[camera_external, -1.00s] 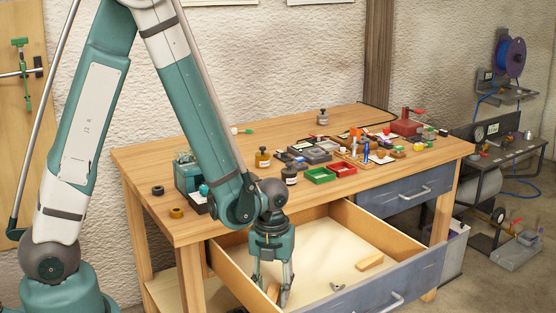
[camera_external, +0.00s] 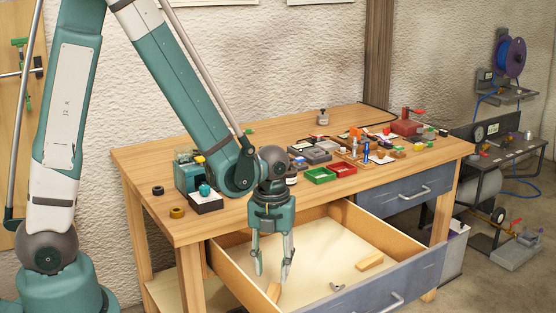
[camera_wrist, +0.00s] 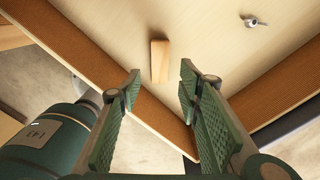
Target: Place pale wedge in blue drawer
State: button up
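A pale wooden piece, which looks like the wedge (camera_external: 273,292), lies inside the open blue-fronted drawer (camera_external: 405,275), near its front left corner. It also shows in the wrist view (camera_wrist: 160,62), lying on the drawer floor close to the wooden side wall. My gripper (camera_external: 272,274) is open and empty above this piece, with its fingers apart on either side of it in the wrist view. A second pale wooden piece (camera_external: 370,262) lies further right in the drawer. I cannot tell its exact shape.
A small grey metal part (camera_external: 337,287) lies on the drawer floor; it also shows in the wrist view (camera_wrist: 254,21). The drawer's middle is mostly bare. The tabletop above holds green and red trays (camera_external: 320,175) and many small items. A closed blue drawer (camera_external: 405,192) is at the right.

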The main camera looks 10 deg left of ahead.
jog(key=shift+r+p, duration=0.4)
jog(key=shift+r, duration=1.65)
jog(key=w+a+r+n+t+h, duration=0.1)
jog(key=w+a+r+n, duration=0.4)
jog(key=a+r+n, duration=0.3)
jog(key=w+a+r+n+t, duration=0.2)
jog(key=w+a+r+n, duration=0.3)
jog(key=a+n, duration=0.5)
jog(key=s+a+r+n+t, duration=0.1)
jog(key=a+r+n, duration=0.2)
jog(key=a+n, duration=0.3)
jog(key=s+a+r+n+t, duration=0.1)
jog(key=a+r+n, duration=0.3)
jog(key=a, duration=0.5)
jog(key=s+a+r+n+t+y, duration=0.1)
jog(key=s+a+r+n+t, duration=0.1)
jog(key=a+r+n, duration=0.2)
jog(key=shift+a+n, duration=1.65)
jog(key=shift+n, duration=0.35)
